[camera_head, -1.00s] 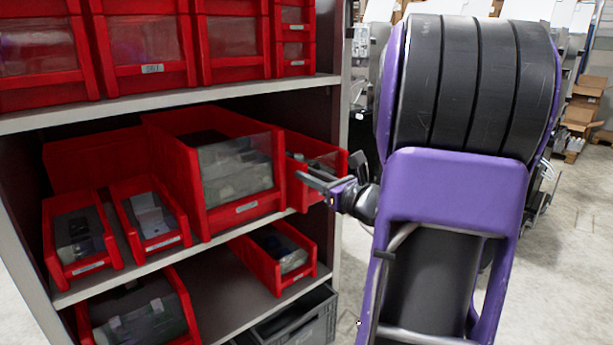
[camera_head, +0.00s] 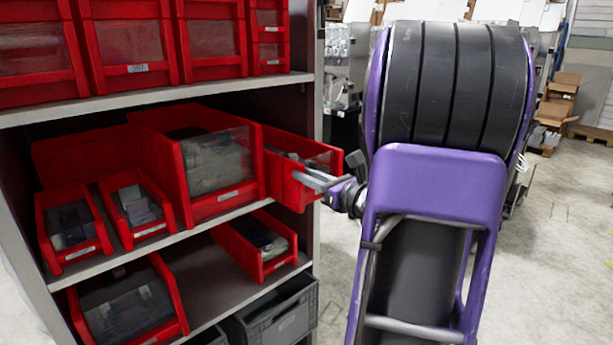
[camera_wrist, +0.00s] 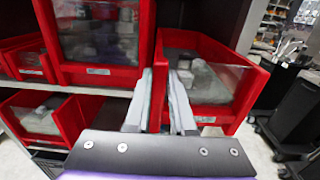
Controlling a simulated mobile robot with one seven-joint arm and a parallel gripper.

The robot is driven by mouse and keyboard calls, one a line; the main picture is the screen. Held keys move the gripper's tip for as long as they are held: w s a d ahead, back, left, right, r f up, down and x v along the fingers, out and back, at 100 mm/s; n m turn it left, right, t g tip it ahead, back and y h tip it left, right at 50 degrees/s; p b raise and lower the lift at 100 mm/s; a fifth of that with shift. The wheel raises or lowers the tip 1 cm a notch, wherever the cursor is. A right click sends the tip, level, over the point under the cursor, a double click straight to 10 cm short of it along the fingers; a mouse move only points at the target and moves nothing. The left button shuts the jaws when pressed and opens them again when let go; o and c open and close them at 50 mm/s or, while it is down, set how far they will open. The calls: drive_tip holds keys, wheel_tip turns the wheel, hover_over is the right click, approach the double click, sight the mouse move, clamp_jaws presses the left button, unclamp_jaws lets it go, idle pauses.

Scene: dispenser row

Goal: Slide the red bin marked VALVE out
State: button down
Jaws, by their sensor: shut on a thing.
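A red bin (camera_head: 284,188) with a clear front window stands at the right end of the middle shelf, beside a larger red bin (camera_head: 222,204). Its front juts out past the shelf edge. Its label shows in the wrist view, but I cannot read it. My gripper (camera_head: 299,177) reaches in from the right and is shut on this bin. In the wrist view the two fingers of my gripper (camera_wrist: 160,76) straddle the left edge of the bin (camera_wrist: 216,111). Grey parts lie inside it.
Two small red bins (camera_head: 133,217) stand further left on the middle shelf (camera_head: 170,240). More red bins fill the shelf above and stand below. A grey crate (camera_head: 285,320) sits at the bottom. Open floor (camera_head: 565,240) lies to the right.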

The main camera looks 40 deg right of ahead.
drive_tip(key=c, duration=0.7)
unclamp_jaws()
drive_tip(key=s, duration=0.5)
drive_tip(key=s+d, duration=0.1)
drive_tip(key=s, duration=0.5)
drive_tip(key=s+d, duration=0.1)
drive_tip(key=s, duration=0.5)
drive_tip(key=shift+s, duration=0.15)
drive_tip(key=shift+f, duration=0.1)
